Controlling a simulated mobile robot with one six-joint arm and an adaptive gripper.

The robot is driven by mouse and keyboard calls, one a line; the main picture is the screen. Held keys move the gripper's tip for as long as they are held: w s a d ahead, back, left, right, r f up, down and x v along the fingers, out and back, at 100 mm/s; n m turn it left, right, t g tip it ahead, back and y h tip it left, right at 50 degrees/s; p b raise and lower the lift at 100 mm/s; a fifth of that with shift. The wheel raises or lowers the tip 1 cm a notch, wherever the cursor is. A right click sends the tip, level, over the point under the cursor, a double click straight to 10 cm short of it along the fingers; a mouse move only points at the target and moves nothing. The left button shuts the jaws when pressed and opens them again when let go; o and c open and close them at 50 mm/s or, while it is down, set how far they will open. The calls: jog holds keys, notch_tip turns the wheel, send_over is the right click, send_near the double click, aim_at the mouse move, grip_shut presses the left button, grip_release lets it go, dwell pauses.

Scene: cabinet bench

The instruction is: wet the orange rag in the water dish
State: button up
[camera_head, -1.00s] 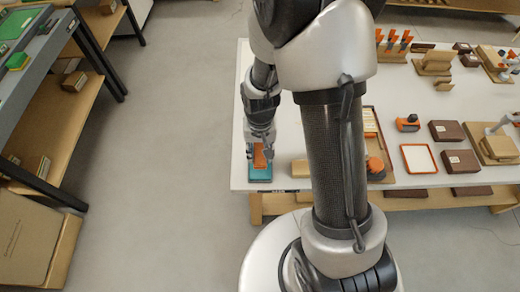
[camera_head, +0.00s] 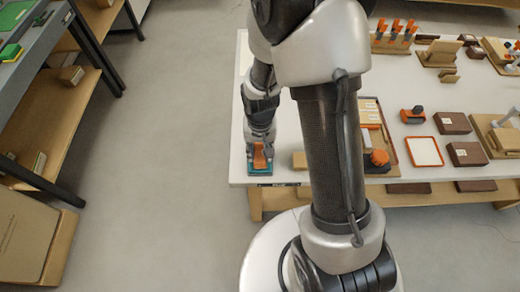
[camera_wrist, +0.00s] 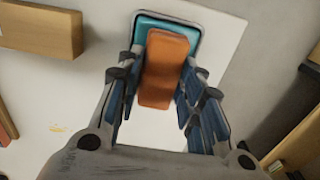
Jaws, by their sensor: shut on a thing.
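The orange rag (camera_head: 259,157) is a small, thick, block-like piece. My gripper (camera_head: 260,145) is shut on it, with a finger on each side, and the rag also shows between the fingers in the wrist view (camera_wrist: 164,70). The teal water dish (camera_head: 261,172) is at the left front corner of the white table. In the wrist view the dish (camera_wrist: 196,36) has a dark rim and lies behind the rag's far end. The rag overlaps the dish in both views. I cannot tell whether it touches the water.
A wooden block (camera_wrist: 38,28) lies on the white table (camera_head: 236,150) beside the dish. The table's left and front edges are close to the dish. A tray with an orange knob (camera_head: 379,157) and brown boxes (camera_head: 467,154) stand to the right, beyond my arm.

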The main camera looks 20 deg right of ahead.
jog(key=shift+s+f+b, duration=0.1)
jog(key=shift+f+b, duration=0.4)
jog(key=shift+f, duration=0.15)
dwell(1.4)
jog(key=shift+r, duration=0.1)
jog(key=shift+r+p, duration=2.85)
jog(key=shift+r, duration=0.65)
